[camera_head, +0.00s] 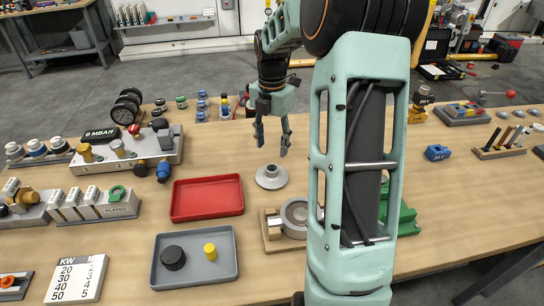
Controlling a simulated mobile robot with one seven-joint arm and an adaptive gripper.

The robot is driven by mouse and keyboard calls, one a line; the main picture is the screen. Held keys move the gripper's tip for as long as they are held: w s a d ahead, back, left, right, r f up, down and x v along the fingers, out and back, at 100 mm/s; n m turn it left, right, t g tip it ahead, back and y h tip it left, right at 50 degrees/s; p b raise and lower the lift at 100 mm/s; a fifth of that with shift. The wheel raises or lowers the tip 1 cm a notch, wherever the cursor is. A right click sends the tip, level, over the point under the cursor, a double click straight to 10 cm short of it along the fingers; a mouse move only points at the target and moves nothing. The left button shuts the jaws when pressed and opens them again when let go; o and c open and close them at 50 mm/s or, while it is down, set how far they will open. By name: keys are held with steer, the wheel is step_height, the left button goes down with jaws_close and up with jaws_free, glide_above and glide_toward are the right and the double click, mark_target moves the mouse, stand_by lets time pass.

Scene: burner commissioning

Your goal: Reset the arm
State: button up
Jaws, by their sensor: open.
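My gripper (271,138) hangs pointing down over the middle of the wooden table. Its two fingers are apart and nothing is between them. My arm comes in from the right foreground and reaches back over the table, covering part of the right half. A round grey metal piece (271,177) stands on the table in front of the gripper and is apart from it.
A red tray (207,198) lies empty left of centre. A grey tray (219,270) holds a black and a yellow knob. A valve manifold (128,155), a plate rack (95,208) and a KW card (77,278) stand at left. Bare tabletop (460,215) lies at right.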

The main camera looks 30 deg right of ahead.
step_height(320, 180, up, 2)
steer(key=shift+r, duration=0.15)
stand_by(0.5)
